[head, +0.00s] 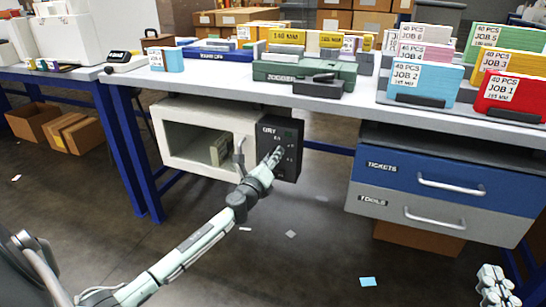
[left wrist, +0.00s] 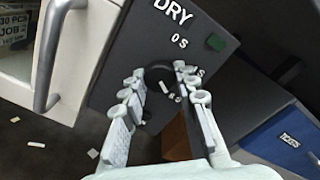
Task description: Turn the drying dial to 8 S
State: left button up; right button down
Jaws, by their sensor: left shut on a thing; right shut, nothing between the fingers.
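The drying dial (left wrist: 158,74) is a dark round knob on the black DRY panel (head: 283,130). My left gripper (head: 276,155) is at the panel, and in the left wrist view its fingers (left wrist: 158,77) are closed around the dial's sides. The label 0 S shows above the dial. Another label ending in S is partly covered by the right-hand finger, and the remaining marks are hidden or too small to read. A white mark shows below the knob; I cannot tell which setting it indicates. My right gripper (head: 495,287) is shut and empty at the bottom right of the head view.
The white drying box (head: 180,113) with a grey door handle (left wrist: 48,60) is left of the panel, under the table (head: 220,78). A blue TICKETS drawer (head: 400,180) and grey TOOLS drawer (head: 400,212) hang to the right.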

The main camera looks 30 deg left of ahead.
pick_arm(q)
jog(key=shift+f, duration=0.1)
dwell(0.4)
jog(key=o, duration=1.2)
jog(key=shift+c, duration=0.2)
jog(key=shift+s, duration=0.15)
jog(key=v, duration=1.1)
jog(key=shift+s, duration=0.4)
